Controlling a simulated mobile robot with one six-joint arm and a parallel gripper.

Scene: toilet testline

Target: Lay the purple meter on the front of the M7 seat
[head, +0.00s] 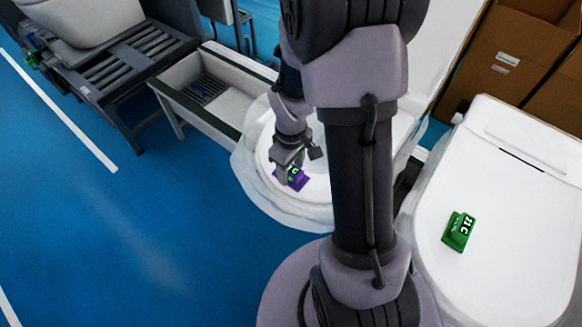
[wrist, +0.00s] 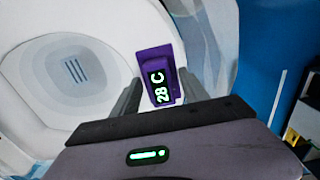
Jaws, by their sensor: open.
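The purple meter (head: 299,182) lies on the front part of a white toilet seat (head: 320,190) in the middle of the head view. In the wrist view the purple meter (wrist: 153,62) shows its display, reading 28 C, and rests on the white surface (wrist: 205,45). My gripper (head: 289,173) is right at the meter in the head view. In the wrist view my gripper (wrist: 159,84) is open, with one finger on each side of the meter. I cannot tell whether the fingers touch it. No M7 label is readable.
A green meter (head: 459,231) lies on a closed white toilet lid (head: 515,225) at the right. A white-walled trough (head: 215,90) and a roller conveyor (head: 125,60) stand at the upper left. Cardboard boxes (head: 515,55) are at the upper right. The blue floor (head: 130,210) is clear at left.

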